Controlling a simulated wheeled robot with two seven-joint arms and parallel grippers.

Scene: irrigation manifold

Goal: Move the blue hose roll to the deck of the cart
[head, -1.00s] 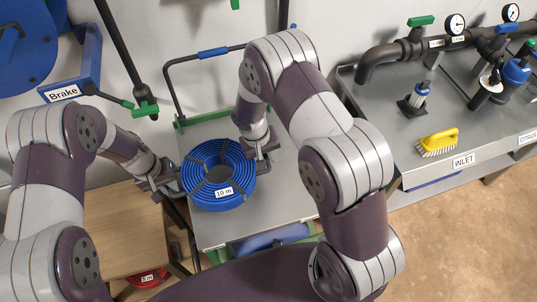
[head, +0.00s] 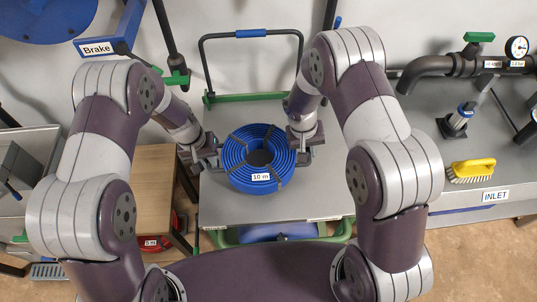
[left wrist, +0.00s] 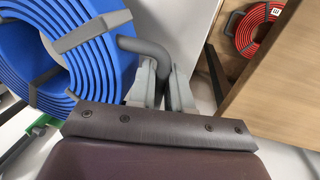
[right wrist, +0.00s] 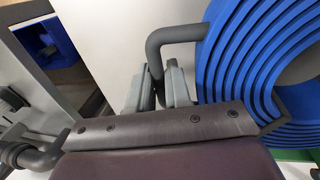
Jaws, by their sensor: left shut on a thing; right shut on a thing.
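The blue hose roll (head: 240,168) is a flat coil with grey straps and a "10 m" label. It shows over the grey deck (head: 325,195) of the cart, left of the deck's middle. I cannot tell whether it touches the deck. My left gripper (head: 211,153) is shut on the grey handle (left wrist: 143,47) at the roll's left side; its fingers (left wrist: 165,82) show in the left wrist view. My right gripper (head: 300,143) is shut on the opposite handle (right wrist: 170,35), at the roll's right side. The roll looks about level.
The cart's push bar (head: 265,33) stands behind the deck. The manifold bench (head: 430,185) with a yellow brush (head: 471,170) is at right. The deck's front right is clear.

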